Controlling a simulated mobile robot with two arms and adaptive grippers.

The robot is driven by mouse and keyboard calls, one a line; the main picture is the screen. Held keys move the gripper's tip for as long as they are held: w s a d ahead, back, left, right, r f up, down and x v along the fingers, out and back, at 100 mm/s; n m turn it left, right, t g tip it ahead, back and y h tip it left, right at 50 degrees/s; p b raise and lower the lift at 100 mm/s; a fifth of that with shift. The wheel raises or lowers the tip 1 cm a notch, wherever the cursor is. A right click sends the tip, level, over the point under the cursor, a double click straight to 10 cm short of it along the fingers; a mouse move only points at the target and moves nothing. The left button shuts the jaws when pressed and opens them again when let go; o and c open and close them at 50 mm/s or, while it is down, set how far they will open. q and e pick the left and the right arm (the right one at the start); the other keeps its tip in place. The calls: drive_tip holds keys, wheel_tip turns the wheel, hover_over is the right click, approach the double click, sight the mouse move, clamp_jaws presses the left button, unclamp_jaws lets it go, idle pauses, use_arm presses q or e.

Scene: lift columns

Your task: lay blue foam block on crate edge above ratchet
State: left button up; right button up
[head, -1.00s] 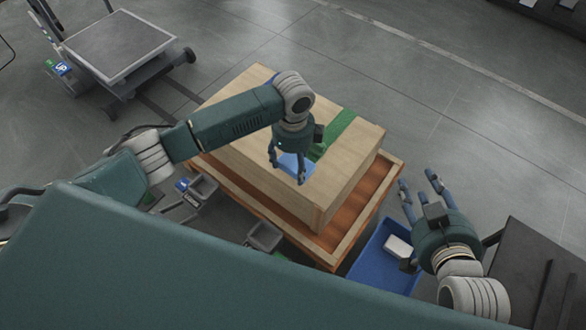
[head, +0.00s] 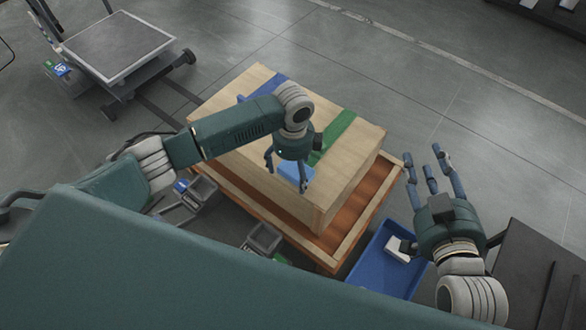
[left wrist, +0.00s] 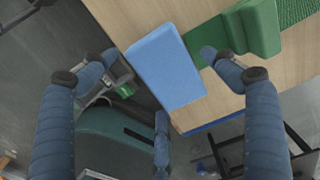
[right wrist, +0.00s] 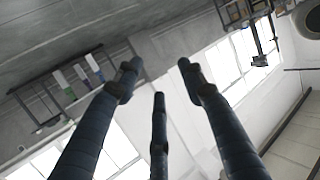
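The blue foam block (head: 294,172) lies flat on top of the wooden crate (head: 345,165), along its near edge. In the left wrist view the block (left wrist: 166,66) sits along the crate edge, beside a green block (left wrist: 260,27). My left gripper (head: 287,174) is over the block, its fingers spread. In the left wrist view its fingers (left wrist: 165,85) stand apart on either side of the block, with no clear grip on it. My right gripper (head: 430,175) is open and empty, to the right of the crate. I cannot make out the ratchet with certainty.
The crate stands on a wooden pallet (head: 345,245). A blue tray (head: 370,262) holding a white block (head: 397,249) and grey bins (head: 264,238) are near me. A cart (head: 118,45) stands at the far left.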

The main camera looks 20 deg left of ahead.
sight(293, 171)
use_arm(q)
drive_tip(key=shift+r, duration=0.1)
drive_tip(key=shift+r, duration=0.2)
wheel_tip(293, 171, up, 6)
drive_tip(key=shift+f+p, duration=0.2)
drive_tip(key=shift+p, duration=0.85)
wheel_tip(293, 171, up, 6)
drive_tip(key=p, duration=0.2)
drive_tip(key=s+d+f+n+t+h, duration=0.2)
drive_tip(key=s+d+f+n+h, duration=0.15)
drive_tip(key=s+d+n, duration=0.65)
drive_tip(key=s+a+n+t+y, duration=0.2)
drive_tip(key=s+a+n, duration=0.8)
drive_tip(key=a, duration=0.5)
drive_tip(key=shift+s+a+r+y, duration=0.2)
drive_tip(key=shift+s+y, duration=0.45)
drive_tip(key=shift+s, duration=0.4)
use_arm(e)
drive_tip(key=s+d+f+g+h, duration=0.1)
drive_tip(key=s+d+f+g, duration=0.2)
drive_tip(key=s+f+g, duration=0.2)
drive_tip(key=s+d+f+g+h, duration=0.1)
drive_tip(key=s+d+f+g, duration=0.2)
drive_tip(key=s+f, duration=0.6)
drive_tip(key=s+g, duration=0.2)
drive_tip(key=s, duration=0.1)
drive_tip(key=shift+s+d+f+m+g+h, duration=0.2)
drive_tip(key=shift+f+m+g+h, duration=0.1)
drive_tip(key=shift+h, duration=0.1)
